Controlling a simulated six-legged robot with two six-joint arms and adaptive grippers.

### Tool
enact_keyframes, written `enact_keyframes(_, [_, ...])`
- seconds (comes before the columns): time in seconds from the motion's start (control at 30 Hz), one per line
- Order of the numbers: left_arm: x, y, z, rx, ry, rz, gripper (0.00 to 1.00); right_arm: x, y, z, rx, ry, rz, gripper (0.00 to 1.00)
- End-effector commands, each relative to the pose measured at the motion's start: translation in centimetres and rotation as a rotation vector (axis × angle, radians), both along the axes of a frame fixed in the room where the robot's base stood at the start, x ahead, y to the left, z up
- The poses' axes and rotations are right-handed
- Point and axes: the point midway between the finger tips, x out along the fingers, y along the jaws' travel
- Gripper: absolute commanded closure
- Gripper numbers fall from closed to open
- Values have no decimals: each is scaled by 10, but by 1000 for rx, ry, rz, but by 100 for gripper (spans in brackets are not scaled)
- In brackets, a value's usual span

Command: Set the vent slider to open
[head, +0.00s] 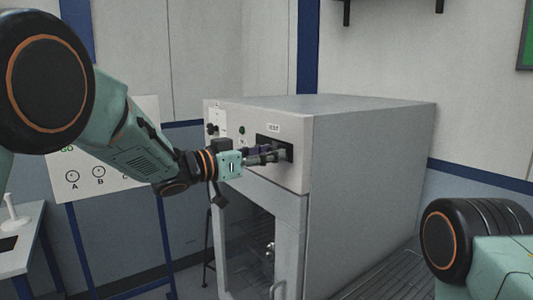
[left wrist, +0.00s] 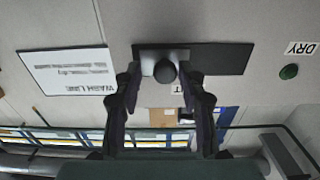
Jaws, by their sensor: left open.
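The vent slider sits in a dark slot (head: 262,140) on the front panel of a grey cabinet. In the left wrist view its round dark knob (left wrist: 165,71) stands on a pale plate, toward the left end of the dark slot (left wrist: 222,58). My left gripper (head: 284,154) is at the slot in the head view and hides much of it. In the left wrist view my left gripper (left wrist: 162,77) is open, with the knob between its fingertips; I cannot tell whether they touch it. My right gripper is out of view; only part of my right arm shows.
The grey cabinet (head: 370,135) has a glass-fronted door below the panel. A green button (left wrist: 289,71) and a DRY label (left wrist: 302,48) lie beside the slot. A white text card (left wrist: 65,70) is on its other side. A small table (head: 22,250) stands far left.

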Motion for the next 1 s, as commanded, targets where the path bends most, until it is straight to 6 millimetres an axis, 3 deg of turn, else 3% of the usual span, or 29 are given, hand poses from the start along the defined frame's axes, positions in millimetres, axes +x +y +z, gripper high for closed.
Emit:
enact_keyframes(0.4, [-5, 5, 2, -2, -2, 4, 54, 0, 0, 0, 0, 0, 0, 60])
enact_keyframes(0.8, [-49, 68, 2, -5, 0, 6, 54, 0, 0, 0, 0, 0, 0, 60])
enact_keyframes(1.0, [-66, 89, 2, -3, -1, 4, 54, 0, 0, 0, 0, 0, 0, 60])
